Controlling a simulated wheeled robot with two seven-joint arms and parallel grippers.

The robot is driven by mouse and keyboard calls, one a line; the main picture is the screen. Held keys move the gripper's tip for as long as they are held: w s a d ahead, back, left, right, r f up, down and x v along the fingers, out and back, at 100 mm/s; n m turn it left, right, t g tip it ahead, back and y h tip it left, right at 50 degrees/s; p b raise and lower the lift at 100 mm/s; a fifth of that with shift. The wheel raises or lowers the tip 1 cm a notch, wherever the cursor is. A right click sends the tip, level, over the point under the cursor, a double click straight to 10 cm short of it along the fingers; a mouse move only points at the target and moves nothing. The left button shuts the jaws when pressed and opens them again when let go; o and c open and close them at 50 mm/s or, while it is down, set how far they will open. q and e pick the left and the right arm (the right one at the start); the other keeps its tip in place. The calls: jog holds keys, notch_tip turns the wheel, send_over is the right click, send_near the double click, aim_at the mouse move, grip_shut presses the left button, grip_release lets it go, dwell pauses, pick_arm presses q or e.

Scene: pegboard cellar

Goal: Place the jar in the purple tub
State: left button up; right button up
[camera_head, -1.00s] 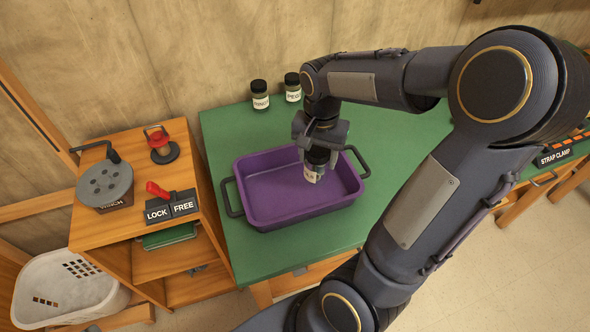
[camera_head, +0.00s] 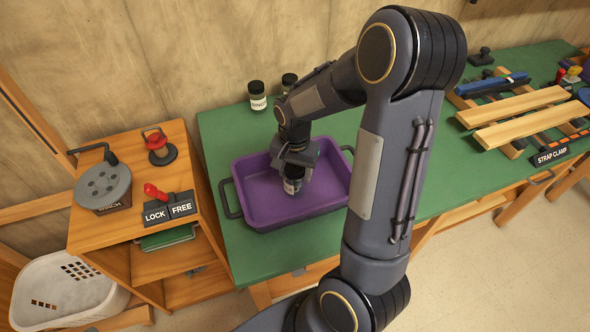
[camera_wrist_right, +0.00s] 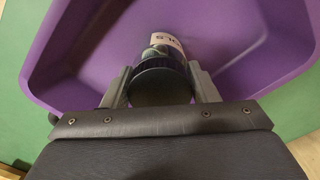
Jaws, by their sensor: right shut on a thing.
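The jar (camera_head: 292,186) has a dark lid and a pale label. My right gripper (camera_head: 295,165) is shut on it and holds it inside the outline of the purple tub (camera_head: 262,212). In the right wrist view the jar's dark lid (camera_wrist_right: 160,82) sits between the two fingers, with the label beyond it and the purple tub wall (camera_wrist_right: 75,40) around. I cannot tell whether the jar touches the tub floor. The tub has dark handles and stands on the green bench. My left gripper is not in view.
Two other jars stand behind the tub: one (camera_head: 257,97) in plain view, one (camera_head: 288,82) partly hidden by my right arm. A wooden cabinet with a winch (camera_head: 104,185) and LOCK/FREE switch (camera_head: 170,207) stands left. Planks (camera_head: 530,115) lie on the bench at right.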

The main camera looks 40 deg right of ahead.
jog(key=shift+f, duration=0.15)
jog(key=o, duration=1.1)
